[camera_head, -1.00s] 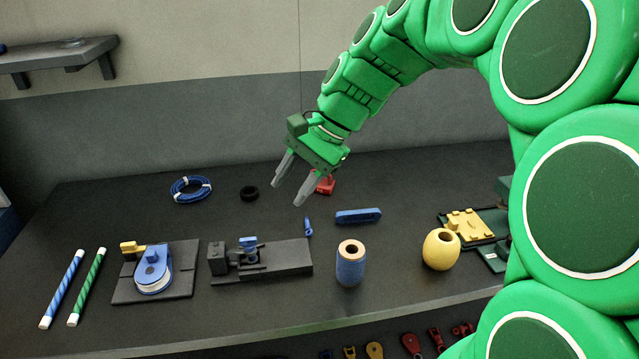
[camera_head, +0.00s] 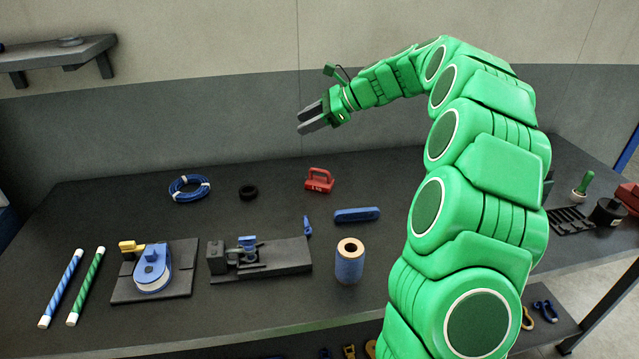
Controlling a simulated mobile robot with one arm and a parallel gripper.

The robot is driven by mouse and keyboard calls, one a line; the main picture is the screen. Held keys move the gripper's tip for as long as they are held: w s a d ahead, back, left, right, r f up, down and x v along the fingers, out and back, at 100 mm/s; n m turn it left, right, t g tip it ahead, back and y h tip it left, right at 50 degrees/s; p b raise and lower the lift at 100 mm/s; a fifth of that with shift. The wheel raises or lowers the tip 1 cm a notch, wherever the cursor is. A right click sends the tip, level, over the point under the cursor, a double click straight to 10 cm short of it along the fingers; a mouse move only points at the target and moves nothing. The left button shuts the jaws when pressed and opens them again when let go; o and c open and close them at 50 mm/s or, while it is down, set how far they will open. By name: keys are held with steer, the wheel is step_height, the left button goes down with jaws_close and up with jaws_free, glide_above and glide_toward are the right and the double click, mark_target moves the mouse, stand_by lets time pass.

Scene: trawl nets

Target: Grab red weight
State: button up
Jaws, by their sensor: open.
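The red weight (camera_head: 319,181) stands on the dark bench toward the back, near the wall. It is a small red block with a handle on top and a pale marking on its front. My gripper (camera_head: 301,121) is above and slightly left of the weight in the head view, well clear of it. Its two grey fingers are apart and point left, with nothing between them. The weight is in full view.
A blue oblong (camera_head: 357,215) and a blue spool (camera_head: 350,262) are in front of the weight. A black ring (camera_head: 248,192) and a blue rope coil (camera_head: 189,188) lie to its left. Fixtures (camera_head: 262,262) stand nearer the front. My arm covers the bench's right-centre.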

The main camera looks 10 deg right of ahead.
steer(key=shift+w+d+f+m+t, duration=1.7)
steer(key=shift+w+d+f+m, duration=1.1)
steer(key=shift+w+d, duration=2.5)
glide_toward(315, 171)
steer(key=shift+w+a+f, duration=0.35)
steer(key=shift+w+f, duration=0.1)
steer(key=shift+f, duration=0.1)
steer(key=shift+w+a+f, duration=0.4)
steer(key=shift+w+f, duration=0.05)
steer(key=shift+f, duration=0.1)
steer(key=shift+w+a+f, duration=0.1)
steer(key=shift+f, duration=0.05)
steer(key=shift+y, duration=0.3)
steer(key=shift+x, duration=3.75)
jaws_close()
